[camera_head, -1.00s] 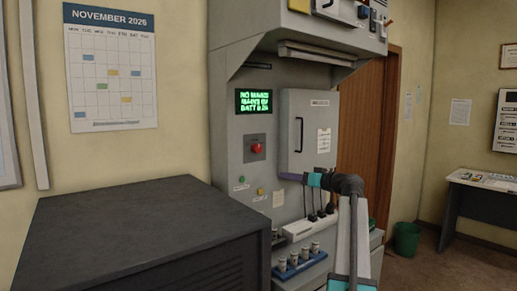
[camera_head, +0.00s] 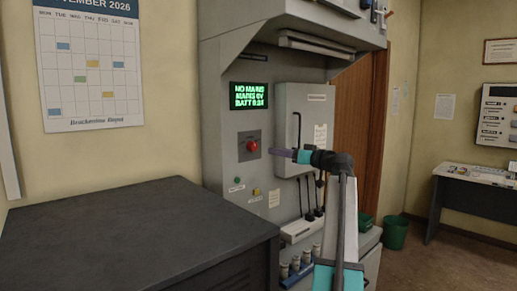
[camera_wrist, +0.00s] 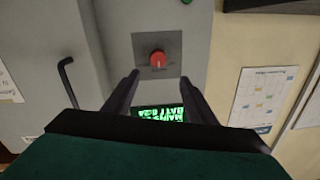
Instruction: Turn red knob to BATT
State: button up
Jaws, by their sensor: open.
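The red knob (camera_head: 252,146) sits on a dark square plate on the grey console (camera_head: 214,130), below a green-lit display (camera_head: 249,96). In the wrist view the red knob (camera_wrist: 158,59) lies ahead of the fingertips, near the middle. The marks around it are too small to read. My gripper (camera_head: 271,151) reaches in from the right, its tips close to the knob in the head view. In the wrist view my gripper (camera_wrist: 160,76) is open and empty, one finger toward each side of the knob. I cannot tell how far off the tips are.
A grey cabinet door with a handle (camera_head: 299,131) stands right of the knob plate. A green button (camera_head: 237,180) and a yellow one (camera_head: 256,191) are below. A dark cabinet (camera_head: 120,235) fills the left front. Open floor lies at the right.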

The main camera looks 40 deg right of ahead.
aim_at(255, 147)
jog(key=shift+d, duration=0.15)
jog(key=w+p, duration=0.4)
jog(key=w, duration=0.9)
jog(key=shift+w+d, duration=0.15)
jog(key=shift+w, duration=0.1)
jog(key=c, duration=1)
jog(key=shift+f, duration=0.1)
jog(key=shift+c, duration=0.2)
